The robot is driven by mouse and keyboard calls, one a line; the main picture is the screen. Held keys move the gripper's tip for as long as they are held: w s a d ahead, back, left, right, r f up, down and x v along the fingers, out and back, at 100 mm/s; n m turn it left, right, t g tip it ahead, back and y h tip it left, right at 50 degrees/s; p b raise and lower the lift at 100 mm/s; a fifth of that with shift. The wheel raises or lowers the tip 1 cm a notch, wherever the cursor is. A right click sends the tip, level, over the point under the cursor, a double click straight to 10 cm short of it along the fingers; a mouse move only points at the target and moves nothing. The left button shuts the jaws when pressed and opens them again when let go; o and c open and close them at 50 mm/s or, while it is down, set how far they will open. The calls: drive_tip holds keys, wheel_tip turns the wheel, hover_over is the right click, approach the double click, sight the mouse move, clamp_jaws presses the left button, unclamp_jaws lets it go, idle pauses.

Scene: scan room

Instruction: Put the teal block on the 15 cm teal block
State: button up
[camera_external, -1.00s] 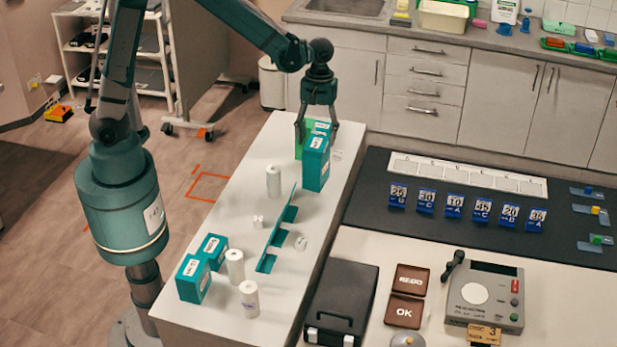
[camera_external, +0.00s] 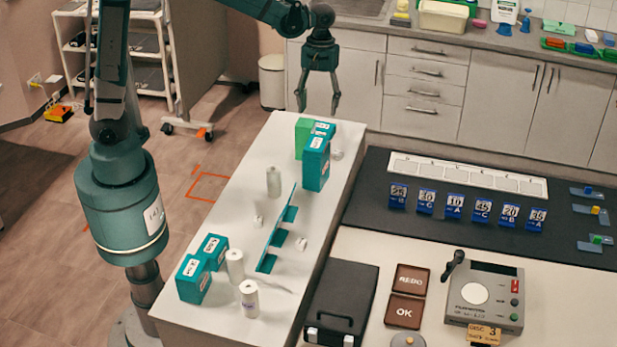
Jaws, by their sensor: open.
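My gripper (camera_external: 318,107) is open and empty, raised above the far end of the white table (camera_external: 231,305). Below it stands a tall teal block (camera_external: 316,168) with a white label. Another teal piece with a white label (camera_external: 323,129) shows at its top rear; I cannot tell whether it rests on the tall block or stands behind it. Two more labelled teal blocks stand at the near left end, one in front (camera_external: 193,282) and one just behind it (camera_external: 214,250). They look close together or touching. The size labels are too small to read.
A green block (camera_external: 303,137) stands beside the tall teal block. White cylinders (camera_external: 235,266) and a teal slotted rack (camera_external: 277,235) stand along the table. To the right are a black case (camera_external: 341,300), a dark mat with blue number cards (camera_external: 454,205) and a grey device (camera_external: 485,292).

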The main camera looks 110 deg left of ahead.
drive_tip(key=shift+d+r, duration=0.15)
idle(0.8)
drive_tip(key=s+d+r+m+t, duration=0.2)
drive_tip(key=s+d+m, duration=0.4)
drive_tip(key=d, duration=0.3)
drive_tip(key=s+d+r+m+t+y, duration=0.1)
drive_tip(key=s+d+m+t, duration=0.1)
drive_tip(key=s+d+m, duration=0.4)
drive_tip(key=s+d+r+m+t, duration=0.2)
drive_tip(key=s+d+m, duration=0.4)
drive_tip(key=d, duration=0.8)
drive_tip(key=shift+s+r+t, duration=0.3)
drive_tip(key=shift+s+t, duration=0.3)
drive_tip(key=shift+s, duration=0.5)
drive_tip(key=shift+c, duration=0.5)
drive_tip(key=shift+c, duration=1)
drive_tip(key=shift+w, duration=0.1)
